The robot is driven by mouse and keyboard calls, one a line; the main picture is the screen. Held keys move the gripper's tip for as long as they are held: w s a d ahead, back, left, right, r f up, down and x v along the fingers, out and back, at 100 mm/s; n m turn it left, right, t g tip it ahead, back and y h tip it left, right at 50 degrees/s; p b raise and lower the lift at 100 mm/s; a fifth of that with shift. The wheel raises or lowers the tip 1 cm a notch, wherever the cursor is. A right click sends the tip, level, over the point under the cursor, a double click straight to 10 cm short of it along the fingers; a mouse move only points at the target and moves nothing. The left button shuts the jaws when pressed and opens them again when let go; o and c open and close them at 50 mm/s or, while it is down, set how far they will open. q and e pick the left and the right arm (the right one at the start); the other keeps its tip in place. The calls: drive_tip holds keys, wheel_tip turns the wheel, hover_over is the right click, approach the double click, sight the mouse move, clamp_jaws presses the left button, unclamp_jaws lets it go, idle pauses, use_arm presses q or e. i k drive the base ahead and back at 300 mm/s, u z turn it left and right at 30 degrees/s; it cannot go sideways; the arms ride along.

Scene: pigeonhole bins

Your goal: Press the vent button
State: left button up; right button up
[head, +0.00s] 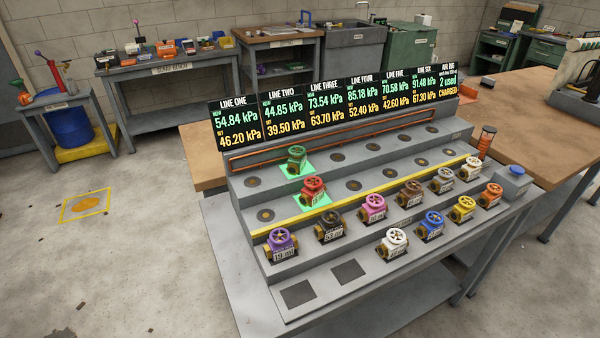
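A grey box (512,186) with a round blue button top (516,170) stands at the right end of the stepped grey bench rack (290,217). No vent label is readable on it, so I cannot confirm that it is the vent button. Neither of my grippers is in view. Nothing touches the blue top.
Several coloured valves fill the lower steps. A green valve (296,157) and a red valve (313,188) sit on green-lit squares. An orange-topped cylinder (487,139) stands behind the box. Pressure displays (330,105) line the back. Two dark squares (299,294) at front left are empty.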

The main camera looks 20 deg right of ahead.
sight(516, 170)
drive_tip(key=z, duration=1.95)
